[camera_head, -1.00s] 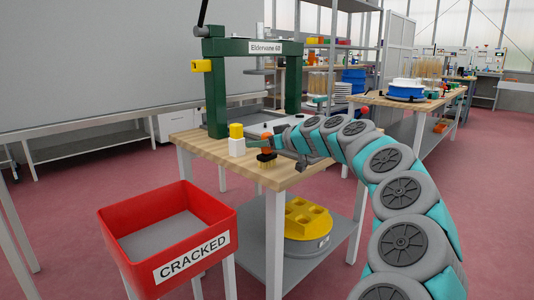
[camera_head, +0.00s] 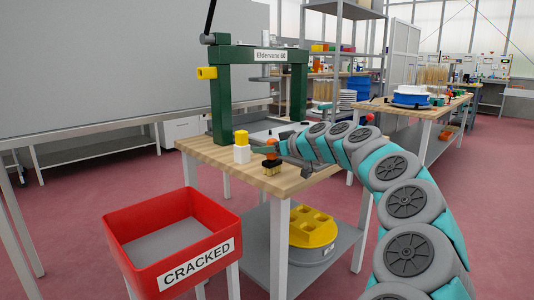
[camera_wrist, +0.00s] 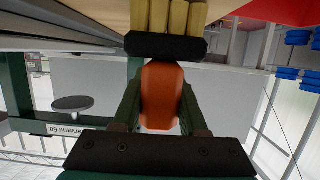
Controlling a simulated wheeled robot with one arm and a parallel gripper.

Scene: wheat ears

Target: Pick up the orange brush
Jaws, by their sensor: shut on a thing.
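The orange brush has an orange handle (camera_wrist: 162,95), a black head (camera_wrist: 165,46) and pale yellow bristles. In the head view the brush (camera_head: 271,163) is upright, bristles down, at the near part of the wooden table top (camera_head: 215,152). My gripper (camera_head: 274,148) reaches it from the right and above. In the wrist view the dark green fingers of my gripper (camera_wrist: 160,108) are on both sides of the handle, shut on it. I cannot tell whether the bristles touch the wood.
A white block with a yellow top (camera_head: 241,147) stands just left of the brush. A green frame (camera_head: 219,95) rises behind. A red bin marked CRACKED (camera_head: 172,253) stands at the front left. A yellow part (camera_head: 313,228) sits on the lower shelf.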

